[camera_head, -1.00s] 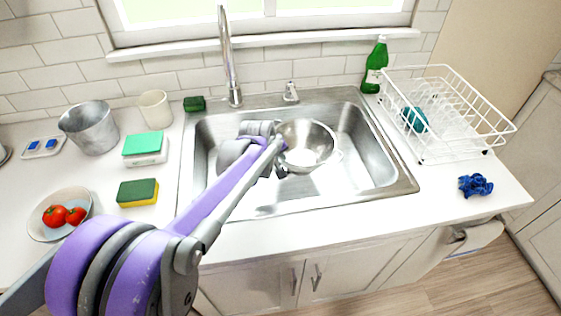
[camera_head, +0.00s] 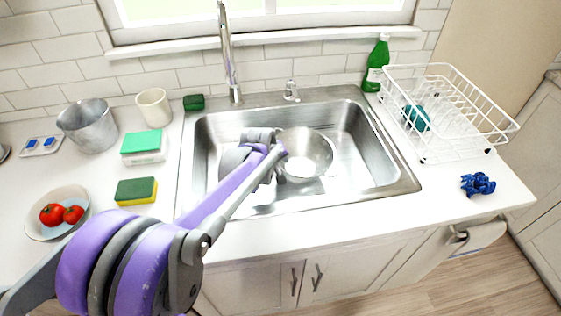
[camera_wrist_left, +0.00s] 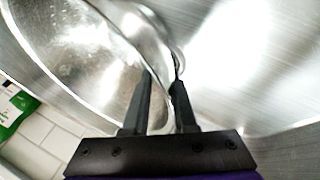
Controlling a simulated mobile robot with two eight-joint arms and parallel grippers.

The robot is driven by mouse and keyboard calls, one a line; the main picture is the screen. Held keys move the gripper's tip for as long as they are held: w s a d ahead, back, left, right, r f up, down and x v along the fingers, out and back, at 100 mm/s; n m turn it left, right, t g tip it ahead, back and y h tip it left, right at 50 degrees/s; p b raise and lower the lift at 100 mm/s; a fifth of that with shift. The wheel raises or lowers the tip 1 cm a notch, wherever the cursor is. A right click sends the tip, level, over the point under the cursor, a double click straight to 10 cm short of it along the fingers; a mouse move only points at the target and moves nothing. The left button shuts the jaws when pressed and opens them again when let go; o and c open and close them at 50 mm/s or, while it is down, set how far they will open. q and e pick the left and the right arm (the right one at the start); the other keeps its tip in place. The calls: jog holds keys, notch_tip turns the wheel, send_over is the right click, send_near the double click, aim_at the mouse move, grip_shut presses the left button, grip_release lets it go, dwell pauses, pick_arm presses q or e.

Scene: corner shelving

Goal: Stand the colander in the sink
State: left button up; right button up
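The colander (camera_head: 308,155) is a shiny metal bowl inside the sink (camera_head: 366,190), a little right of the basin's middle. Its open side faces up in the head view. Whether it touches the sink floor I cannot tell. My left gripper (camera_head: 281,165) is at the colander's left side. In the left wrist view, the two dark fingers (camera_wrist_left: 162,88) lie on either side of the rim of the colander (camera_wrist_left: 75,55) and appear shut on it. My left arm hides part of the basin's left side. My right gripper is not in view.
The faucet (camera_head: 229,60) stands behind the sink. A white dish rack (camera_head: 462,150) and a green bottle (camera_head: 377,65) are at the right. A sponge (camera_head: 136,190), a metal bucket (camera_head: 90,128) and a plate with tomatoes (camera_head: 42,230) are at the left. The basin's right part is clear.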

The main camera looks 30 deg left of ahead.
pick_arm(q)
jog(key=shift+o, duration=0.3)
jog(key=shift+r, duration=0.1)
jog(key=shift+r+p, duration=0.3)
jog(key=p+v, duration=0.1)
jog(key=v, duration=1.1)
jog(key=shift+r+p, duration=0.2)
jog(key=shift+p, duration=0.15)
